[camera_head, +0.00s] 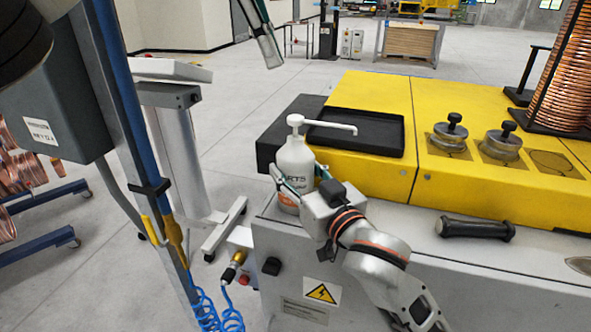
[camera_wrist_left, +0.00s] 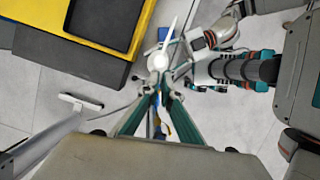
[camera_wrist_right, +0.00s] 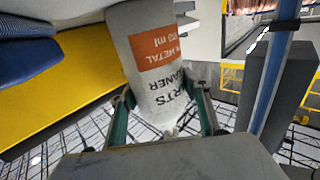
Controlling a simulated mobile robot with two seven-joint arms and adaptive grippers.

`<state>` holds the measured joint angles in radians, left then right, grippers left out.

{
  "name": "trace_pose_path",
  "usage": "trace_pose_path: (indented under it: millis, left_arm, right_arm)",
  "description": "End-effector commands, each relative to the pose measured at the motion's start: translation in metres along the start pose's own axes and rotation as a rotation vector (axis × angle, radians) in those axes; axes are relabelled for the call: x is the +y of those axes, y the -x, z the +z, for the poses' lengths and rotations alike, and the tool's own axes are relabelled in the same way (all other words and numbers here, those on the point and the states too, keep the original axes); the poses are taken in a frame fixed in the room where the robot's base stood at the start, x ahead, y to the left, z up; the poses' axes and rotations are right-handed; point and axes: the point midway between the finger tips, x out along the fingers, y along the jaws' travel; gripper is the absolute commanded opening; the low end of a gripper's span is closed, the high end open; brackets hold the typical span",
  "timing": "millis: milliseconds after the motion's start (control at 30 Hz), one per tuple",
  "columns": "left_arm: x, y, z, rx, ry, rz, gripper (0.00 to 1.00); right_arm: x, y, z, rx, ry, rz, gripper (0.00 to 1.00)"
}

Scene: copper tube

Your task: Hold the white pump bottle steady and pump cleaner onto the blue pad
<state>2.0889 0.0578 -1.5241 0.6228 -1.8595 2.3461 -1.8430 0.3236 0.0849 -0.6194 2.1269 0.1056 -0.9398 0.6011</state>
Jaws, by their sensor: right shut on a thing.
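The white pump bottle (camera_head: 296,168) stands upright at the left corner of the grey bench, its long nozzle pointing right. My right gripper (camera_head: 300,190) is shut around its body. In the right wrist view the bottle (camera_wrist_right: 155,60) is upside down between the two fingers, its label partly visible. My left gripper (camera_head: 275,64) is high above and empty. In the left wrist view its fingertips (camera_wrist_left: 161,92) are a narrow gap apart, with the pump head (camera_wrist_left: 158,62) beyond them, not touching. I cannot identify the blue pad; a dark blue shape (camera_wrist_right: 28,58) shows in the right wrist view.
A yellow machine (camera_head: 380,190) with a recessed black tray (camera_head: 355,130) stands behind the bottle. Knobbed weights (camera_head: 450,132), a black roller (camera_head: 475,228) and a copper coil (camera_head: 562,75) are to the right. A post with a blue hose (camera_head: 125,110) stands left.

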Motion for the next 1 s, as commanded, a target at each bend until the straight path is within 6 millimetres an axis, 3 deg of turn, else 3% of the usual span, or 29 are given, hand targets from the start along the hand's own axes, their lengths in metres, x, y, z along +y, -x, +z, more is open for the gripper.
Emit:
trace_pose_path:
  millis: [267,1000]
  left_arm:
    - [-0.001,-0.005,0.001,0.015,0.263,0.008,0.0]
    - [-0.003,-0.021,0.009,0.01,1.482,0.108,0.0]
  right_arm:
    - [0.0,0.0,0.001,-0.001,0.001,0.001,0.0]
    - [0.001,0.0,0.001,-0.002,0.002,0.002,0.0]
